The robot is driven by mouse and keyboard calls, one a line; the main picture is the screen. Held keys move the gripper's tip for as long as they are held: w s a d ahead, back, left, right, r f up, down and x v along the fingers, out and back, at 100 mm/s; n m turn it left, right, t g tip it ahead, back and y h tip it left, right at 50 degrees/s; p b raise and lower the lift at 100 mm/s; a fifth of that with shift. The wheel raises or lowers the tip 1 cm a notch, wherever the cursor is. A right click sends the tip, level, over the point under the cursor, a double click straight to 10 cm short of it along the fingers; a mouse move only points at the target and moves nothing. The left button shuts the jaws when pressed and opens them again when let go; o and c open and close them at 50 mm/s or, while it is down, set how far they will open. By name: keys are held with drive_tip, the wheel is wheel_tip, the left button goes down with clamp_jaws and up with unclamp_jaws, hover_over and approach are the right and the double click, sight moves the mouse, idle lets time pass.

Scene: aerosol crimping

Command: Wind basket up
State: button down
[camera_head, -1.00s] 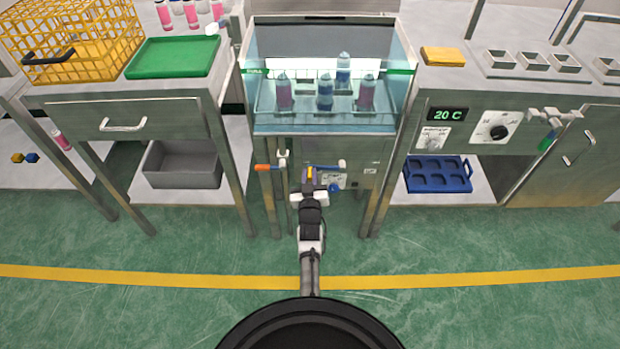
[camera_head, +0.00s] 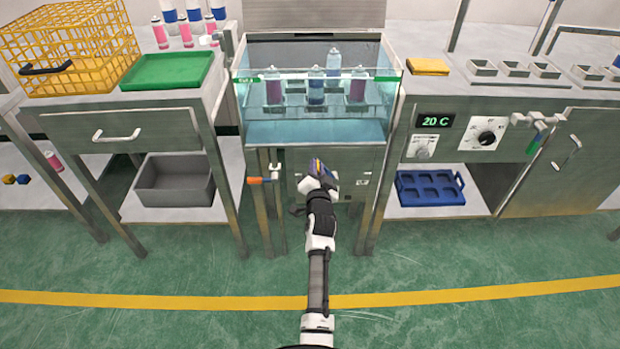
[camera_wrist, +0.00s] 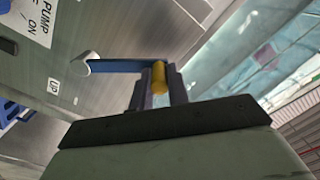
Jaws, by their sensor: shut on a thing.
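The basket (camera_head: 295,100) sits in the glass-walled water tank and holds pink and blue bottles (camera_head: 333,62). Below the tank is the winding crank. In the wrist view its blue arm (camera_wrist: 125,66) runs from a hub at the left, beside an "UP" label (camera_wrist: 54,84), to a yellow knob (camera_wrist: 159,77). My gripper (camera_wrist: 157,85) is shut on that knob. In the head view my gripper (camera_head: 320,170) is in front of the tank's lower panel and hides most of the crank.
An orange-handled valve (camera_head: 262,180) is left of my gripper. A "PUMP ON" label (camera_wrist: 42,18) is near the crank. A grey bin (camera_head: 175,182) and a blue tray (camera_head: 430,188) lie on low shelves either side. Tank legs flank my arm.

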drive_tip(key=d+r+m+b, duration=0.1)
drive_tip(key=d+m+b, duration=0.1)
drive_tip(key=d+m, duration=0.95)
drive_tip(key=d+f+m+b, duration=0.2)
drive_tip(key=d+f+m, duration=0.3)
drive_tip(key=f+m, duration=0.5)
drive_tip(key=shift+d+m, duration=0.25)
drive_tip(key=shift+m, duration=1.6)
drive_tip(key=c, duration=1.4)
unclamp_jaws()
drive_tip(key=shift+f, duration=0.1)
drive_tip(key=shift+o, duration=0.2)
drive_tip(key=shift+a, duration=0.15)
